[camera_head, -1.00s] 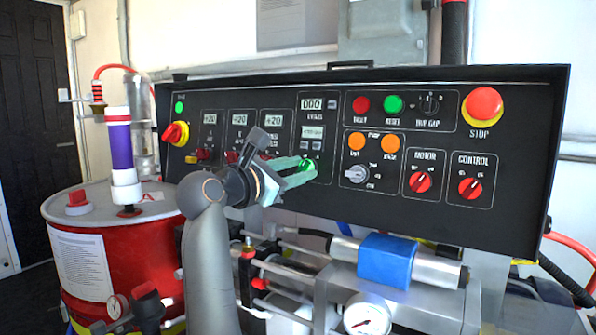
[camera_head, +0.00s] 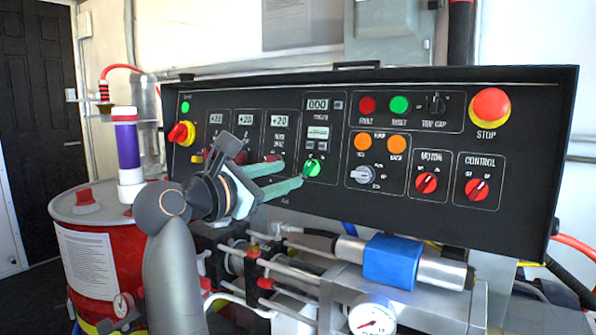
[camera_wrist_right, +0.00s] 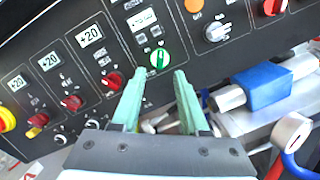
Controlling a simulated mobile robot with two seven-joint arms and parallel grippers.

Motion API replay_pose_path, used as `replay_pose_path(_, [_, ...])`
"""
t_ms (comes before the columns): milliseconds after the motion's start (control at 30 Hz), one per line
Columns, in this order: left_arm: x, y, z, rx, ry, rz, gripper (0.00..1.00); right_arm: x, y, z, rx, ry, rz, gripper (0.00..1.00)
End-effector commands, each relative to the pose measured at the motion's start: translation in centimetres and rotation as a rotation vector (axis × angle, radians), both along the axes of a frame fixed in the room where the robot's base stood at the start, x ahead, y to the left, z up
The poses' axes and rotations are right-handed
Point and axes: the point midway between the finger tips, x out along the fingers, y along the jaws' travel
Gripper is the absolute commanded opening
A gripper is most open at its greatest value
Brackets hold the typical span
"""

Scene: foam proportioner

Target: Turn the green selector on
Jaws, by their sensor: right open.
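The green selector (camera_head: 314,168) is a round green knob with a pale pointer mark, on the black control panel below a small display. It also shows in the right wrist view (camera_wrist_right: 159,59), where its mark stands close to upright. My right gripper (camera_head: 291,174) is open, with two pale green fingers pointing at the panel. In the head view the fingertips end just left of the knob, apart from it. In the right wrist view the knob lies just beyond the gap between the fingertips (camera_wrist_right: 160,73), with nothing held. My left gripper is not in view.
Red knobs (camera_wrist_right: 112,80) sit left of the selector, and a grey selector (camera_head: 362,175) sits to its right. A red stop button (camera_head: 490,105) is at the panel's upper right. Below the panel are pipes, a blue block (camera_head: 390,261) and a gauge (camera_head: 372,317).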

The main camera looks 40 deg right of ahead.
Motion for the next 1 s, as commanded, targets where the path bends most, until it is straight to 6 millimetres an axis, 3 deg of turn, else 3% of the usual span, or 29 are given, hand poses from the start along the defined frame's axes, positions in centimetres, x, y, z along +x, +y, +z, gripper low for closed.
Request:
replay_pose_path(100, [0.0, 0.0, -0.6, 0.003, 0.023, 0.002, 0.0, -0.4, 2.4, 0.1, -0.002, 0.001, 0.0, 0.44])
replay_pose_path(333, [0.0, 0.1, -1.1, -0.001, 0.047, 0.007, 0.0, -0.9, 5.4, 0.0, -0.002, 0.001, 0.0, 0.44])
replay_pose_path(1000, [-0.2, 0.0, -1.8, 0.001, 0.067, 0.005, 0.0, -1.1, 6.0, 0.0, 0.001, 0.0, 0.0, 0.44])
